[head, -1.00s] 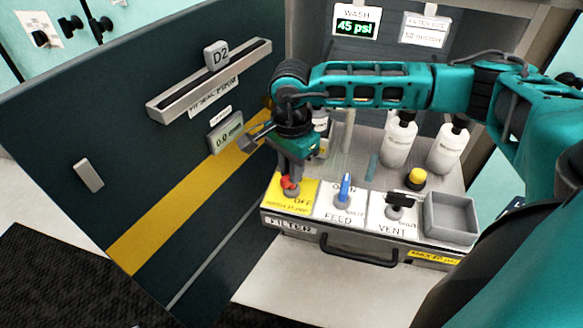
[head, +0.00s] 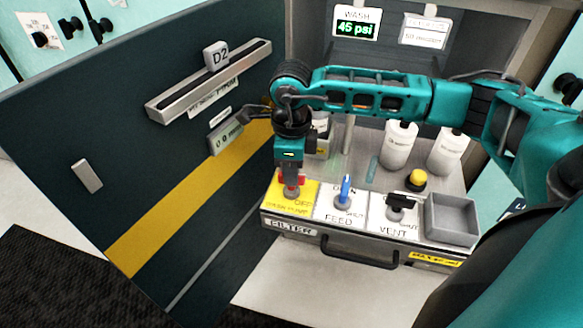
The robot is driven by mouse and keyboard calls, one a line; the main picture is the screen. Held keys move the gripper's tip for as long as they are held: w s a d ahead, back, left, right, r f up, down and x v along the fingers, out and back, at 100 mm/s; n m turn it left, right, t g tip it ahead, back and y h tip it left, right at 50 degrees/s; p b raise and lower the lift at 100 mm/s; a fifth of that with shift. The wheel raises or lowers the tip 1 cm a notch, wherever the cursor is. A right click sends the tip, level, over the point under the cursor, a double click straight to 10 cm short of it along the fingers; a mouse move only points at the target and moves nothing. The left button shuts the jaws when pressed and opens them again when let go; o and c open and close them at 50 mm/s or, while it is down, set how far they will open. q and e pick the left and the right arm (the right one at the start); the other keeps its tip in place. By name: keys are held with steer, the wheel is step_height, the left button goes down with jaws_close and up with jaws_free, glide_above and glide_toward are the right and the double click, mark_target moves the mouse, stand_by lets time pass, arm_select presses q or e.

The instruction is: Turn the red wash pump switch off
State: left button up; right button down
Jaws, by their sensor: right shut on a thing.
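The red wash pump switch (head: 301,180) stands on a yellow plate (head: 283,205) at the left end of the filter panel, with "OFF" printed to the right of its base. My right gripper (head: 291,185) points down over the switch and is shut on its red handle. Its fingers hide most of the handle, so its exact tilt is hard to tell. The wash display (head: 357,22) above reads 45 psi. My left gripper is not in view.
The blue feed switch (head: 345,188) and black vent switch (head: 402,201) stand to the right, beside a grey tray (head: 452,222). White bottles (head: 399,147) and a yellow button (head: 416,179) are behind. The open dark door D2 (head: 60,130) is close on the left.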

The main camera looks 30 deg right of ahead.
steer(key=shift+m, duration=0.9)
steer(key=c, duration=1.1)
jaws_free()
step_height(320, 180, up, 13)
steer(key=shift+f+p, duration=0.1)
steer(key=shift+p, duration=0.95)
